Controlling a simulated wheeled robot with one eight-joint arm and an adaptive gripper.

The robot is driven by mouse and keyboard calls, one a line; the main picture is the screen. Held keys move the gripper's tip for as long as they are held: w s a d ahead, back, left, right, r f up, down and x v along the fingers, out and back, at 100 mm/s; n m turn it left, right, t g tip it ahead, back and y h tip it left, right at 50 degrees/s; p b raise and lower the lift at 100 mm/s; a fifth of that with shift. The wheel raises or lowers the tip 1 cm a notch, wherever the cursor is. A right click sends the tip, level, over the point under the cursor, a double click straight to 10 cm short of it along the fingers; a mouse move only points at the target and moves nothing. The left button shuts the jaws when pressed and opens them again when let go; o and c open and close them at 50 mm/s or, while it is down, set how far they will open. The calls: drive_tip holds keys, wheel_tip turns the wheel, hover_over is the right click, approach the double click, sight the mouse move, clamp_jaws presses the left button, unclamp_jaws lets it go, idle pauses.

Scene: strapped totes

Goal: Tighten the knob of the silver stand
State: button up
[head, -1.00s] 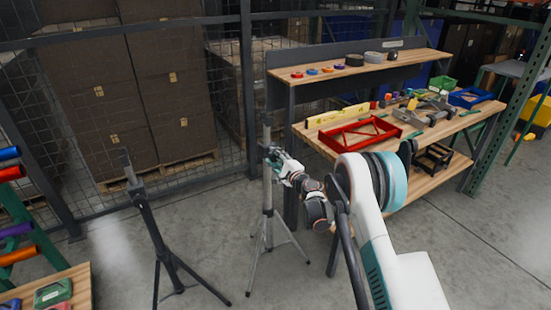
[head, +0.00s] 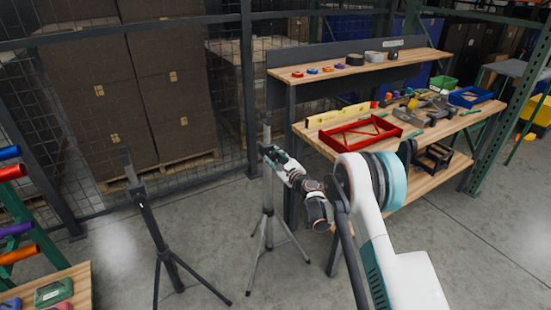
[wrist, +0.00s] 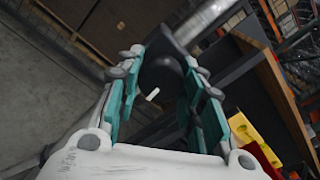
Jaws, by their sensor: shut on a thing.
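The silver stand (head: 267,190) is a tripod standing upright on the floor left of the workbench. Its pole shows in the wrist view (wrist: 205,22), running to the top right from a dark collar. My gripper (head: 273,154) is at the collar on the upper part of the pole. In the wrist view my gripper (wrist: 161,78) has its teal-padded fingers on both sides of the dark knob (wrist: 160,76), shut on it. A small white mark shows just below the knob. In the head view the knob is hidden by my gripper.
A black stand (head: 151,222) is upright to the left. The wooden workbench (head: 440,150) with a red tray (head: 360,133) and tools is close on the right. A wire fence with stacked boxes (head: 120,85) is behind. A rack of coloured tubes (head: 15,228) is at far left.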

drive_tip(key=shift+f, duration=0.1)
idle(0.3)
drive_tip(key=o, duration=1.1)
drive_tip(key=v, duration=1.2)
